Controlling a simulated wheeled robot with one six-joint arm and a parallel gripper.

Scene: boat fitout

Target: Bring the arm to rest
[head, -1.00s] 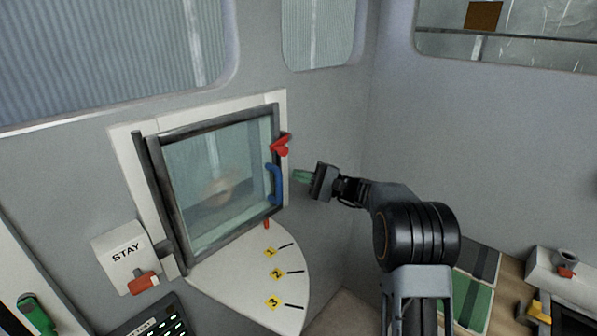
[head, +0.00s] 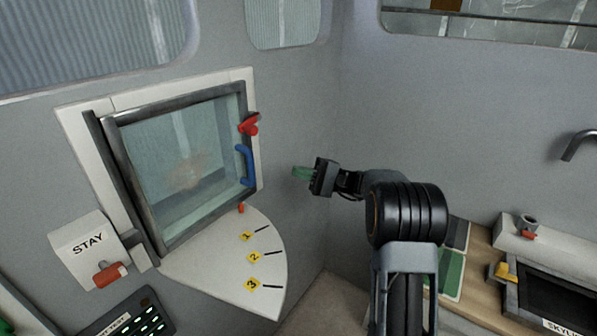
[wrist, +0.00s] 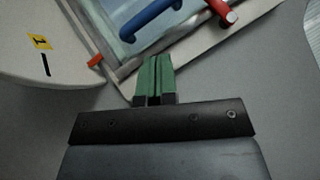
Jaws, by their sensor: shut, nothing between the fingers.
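My gripper (head: 301,173) is in the middle of the head view, raised in the air to the right of a framed window hatch (head: 180,165). Its green fingers are shut with nothing between them, and they show together in the wrist view (wrist: 153,78). The hatch has a blue handle (head: 244,165) and a red latch lever (head: 249,124) on its right side. In the head view a gap of grey wall shows between the fingertips and the blue handle. The hatch pane looks closed in its white frame.
A white quadrant plate (head: 215,268) marked 1, 2 and 3 lies below the hatch. A STAY box (head: 85,246) with a red knob (head: 110,275) is at left, near a keypad (head: 133,318). A wooden counter (head: 480,275) with a dark hatch or appliance stands at right.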

